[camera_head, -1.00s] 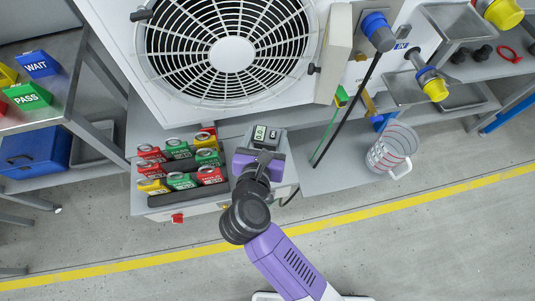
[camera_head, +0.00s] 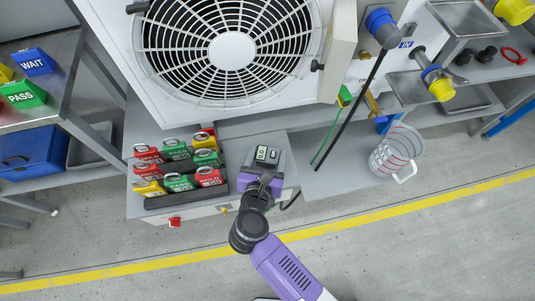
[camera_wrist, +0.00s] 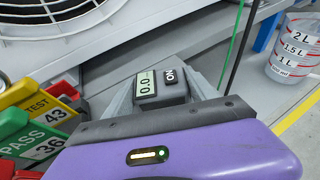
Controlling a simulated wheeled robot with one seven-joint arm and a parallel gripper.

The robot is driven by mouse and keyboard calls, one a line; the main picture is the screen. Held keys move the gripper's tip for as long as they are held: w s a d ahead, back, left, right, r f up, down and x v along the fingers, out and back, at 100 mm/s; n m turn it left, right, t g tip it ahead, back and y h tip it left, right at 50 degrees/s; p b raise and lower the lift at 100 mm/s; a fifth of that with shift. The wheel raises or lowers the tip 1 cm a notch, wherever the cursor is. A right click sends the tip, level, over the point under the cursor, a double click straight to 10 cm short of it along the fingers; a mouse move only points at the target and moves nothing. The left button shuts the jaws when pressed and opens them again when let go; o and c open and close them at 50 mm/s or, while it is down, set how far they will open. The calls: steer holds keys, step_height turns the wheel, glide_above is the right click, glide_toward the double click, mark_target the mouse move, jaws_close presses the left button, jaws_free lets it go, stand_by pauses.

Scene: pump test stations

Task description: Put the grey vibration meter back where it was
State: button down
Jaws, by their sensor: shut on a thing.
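The grey vibration meter (camera_head: 267,155) has a small display and a dark ON button. It is in my gripper (camera_head: 264,172), over the right part of the grey bench beside the tag rack. In the wrist view the meter (camera_wrist: 160,88) sits between my gripper's fingers (camera_wrist: 163,92), its display reading 0.0. My gripper is shut on it. The meter's underside is hidden, so I cannot tell whether it touches the bench.
A dark rack (camera_head: 185,198) of red, green and yellow tags stands just left. A large fan unit (camera_head: 112,62) is behind. Hanging cables (camera_head: 350,110) and a measuring jug (camera_head: 392,160) are to the right. A red knob (camera_head: 174,222) is on the bench front.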

steer(key=shift+f, duration=0.15)
steer(key=shift+c, duration=1.4)
jaws_free()
steer(key=shift+r, duration=0.3)
steer(key=p+v, duration=0.1)
steer(key=v, duration=1.1)
steer(key=shift+f, duration=0.15)
